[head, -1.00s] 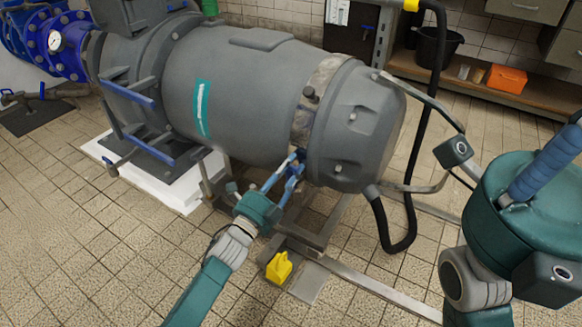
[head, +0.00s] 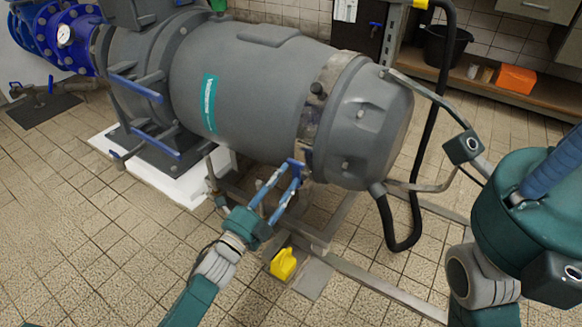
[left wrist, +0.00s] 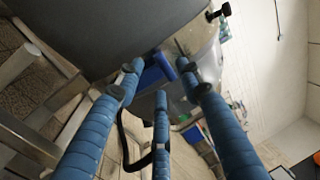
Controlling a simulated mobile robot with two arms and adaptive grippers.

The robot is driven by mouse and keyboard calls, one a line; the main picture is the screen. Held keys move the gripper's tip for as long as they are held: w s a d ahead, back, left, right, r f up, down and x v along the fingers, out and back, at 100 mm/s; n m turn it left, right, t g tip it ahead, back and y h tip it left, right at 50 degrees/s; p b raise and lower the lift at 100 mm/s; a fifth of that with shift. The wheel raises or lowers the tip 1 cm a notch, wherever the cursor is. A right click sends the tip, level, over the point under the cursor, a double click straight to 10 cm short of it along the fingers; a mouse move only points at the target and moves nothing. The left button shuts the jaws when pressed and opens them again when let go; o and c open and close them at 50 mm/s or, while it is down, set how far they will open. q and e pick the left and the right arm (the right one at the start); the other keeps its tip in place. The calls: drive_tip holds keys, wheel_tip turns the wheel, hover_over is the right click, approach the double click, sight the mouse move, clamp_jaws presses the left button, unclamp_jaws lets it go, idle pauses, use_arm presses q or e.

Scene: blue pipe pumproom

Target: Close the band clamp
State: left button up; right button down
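The band clamp (head: 314,112) is a metallic strap around the right end of the big grey cylindrical housing. A blue lever (head: 296,164) sits at its lower edge; it also shows in the left wrist view (left wrist: 158,70). My left gripper (head: 287,176) is just below the band, fingers pointing up toward the lever. In the left wrist view its blue fingers (left wrist: 158,78) are spread, with the lever between and beyond their tips; whether they touch it I cannot tell.
A metal frame (head: 345,232) stands under the housing. A yellow object (head: 283,264) lies on the floor beside it. A black hose (head: 432,140) runs down on the right. A shelf with an orange box (head: 516,79) stands behind.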

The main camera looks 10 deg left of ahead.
use_arm(q)
drive_tip(key=v, duration=0.6)
drive_tip(key=shift+s+a, duration=0.1)
